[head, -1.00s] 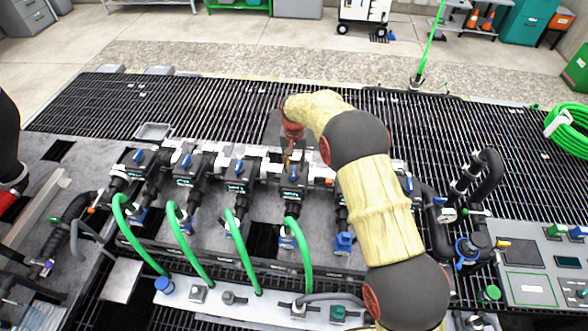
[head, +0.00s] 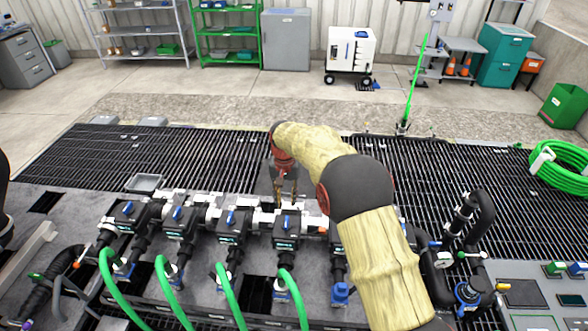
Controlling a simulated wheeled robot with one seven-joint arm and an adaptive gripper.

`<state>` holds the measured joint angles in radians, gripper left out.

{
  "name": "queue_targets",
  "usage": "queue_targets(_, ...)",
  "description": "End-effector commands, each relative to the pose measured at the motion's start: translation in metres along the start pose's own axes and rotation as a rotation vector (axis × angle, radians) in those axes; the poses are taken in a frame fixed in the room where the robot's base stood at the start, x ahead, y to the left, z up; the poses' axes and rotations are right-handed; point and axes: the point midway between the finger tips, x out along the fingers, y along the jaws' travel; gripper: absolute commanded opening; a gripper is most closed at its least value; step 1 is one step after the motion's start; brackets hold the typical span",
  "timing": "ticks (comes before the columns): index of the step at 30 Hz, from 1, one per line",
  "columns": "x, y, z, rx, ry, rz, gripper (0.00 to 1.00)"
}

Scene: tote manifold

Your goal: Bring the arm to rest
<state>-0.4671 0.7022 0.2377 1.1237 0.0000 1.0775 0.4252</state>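My arm, with yellow-tan sleeves and dark joints, reaches from the bottom right up to the middle of the head view. My gripper (head: 286,190) points down above the manifold (head: 255,222), close over one of its black valve blocks (head: 287,228). Two brownish fingers show with a small gap between them, and I see nothing held there. I cannot tell whether the fingertips touch the block, as they overlap it in the picture. My forearm hides the right part of the manifold.
Green hoses (head: 232,296) run from the manifold toward the front. A black pipe bend (head: 480,215) with a blue-ringed fitting stands at the right. A thin green pole (head: 413,88) rises behind on the grating (head: 220,160). The grating behind the manifold is mostly clear.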

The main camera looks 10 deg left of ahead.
Motion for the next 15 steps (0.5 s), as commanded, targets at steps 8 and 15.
queue_targets(8,0.003,-0.001,-0.001,-0.063,0.008,-0.003,0.3)
queue_targets(15,0.029,0.025,0.053,-0.167,-0.072,0.025,0.3)
